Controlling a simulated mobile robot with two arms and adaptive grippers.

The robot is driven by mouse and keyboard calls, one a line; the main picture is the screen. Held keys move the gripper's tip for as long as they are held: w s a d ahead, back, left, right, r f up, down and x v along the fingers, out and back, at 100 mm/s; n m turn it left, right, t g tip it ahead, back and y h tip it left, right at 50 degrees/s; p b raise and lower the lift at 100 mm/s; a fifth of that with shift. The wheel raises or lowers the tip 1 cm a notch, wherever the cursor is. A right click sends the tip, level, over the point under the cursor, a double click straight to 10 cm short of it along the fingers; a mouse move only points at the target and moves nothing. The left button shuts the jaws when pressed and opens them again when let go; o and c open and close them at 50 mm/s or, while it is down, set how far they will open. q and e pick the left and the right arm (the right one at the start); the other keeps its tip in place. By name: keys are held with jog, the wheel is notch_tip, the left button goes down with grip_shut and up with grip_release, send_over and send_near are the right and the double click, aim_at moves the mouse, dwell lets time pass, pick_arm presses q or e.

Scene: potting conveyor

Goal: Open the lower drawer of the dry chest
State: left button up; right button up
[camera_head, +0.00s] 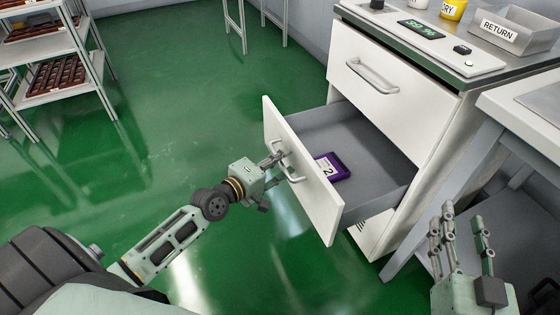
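The white dry chest (400,121) stands at the right of the head view. Its lower drawer (310,180) is pulled well out, showing a grey inside. Its upper drawer (352,85) is closed. My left gripper (277,170) is at the bar handle (294,173) on the lower drawer's front. Its fingers reach the handle, but I cannot tell whether they are closed on it. My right gripper (460,232) is at the lower right, fingers spread and empty, away from the chest.
A purple labelled box (331,168) lies inside the lower drawer. A return bin (507,33) and yellow cup (453,9) stand on the chest top. A grey-legged table (455,172) is at the right. A tray rack (62,98) stands at the far left. Green floor between is clear.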

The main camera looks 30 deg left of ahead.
pick_arm(q)
jog(key=shift+s, duration=0.2)
jog(key=v, duration=1.1)
jog(key=shift+s, duration=0.3)
jog(key=shift+a+r, duration=0.1)
jog(key=shift+a, duration=0.05)
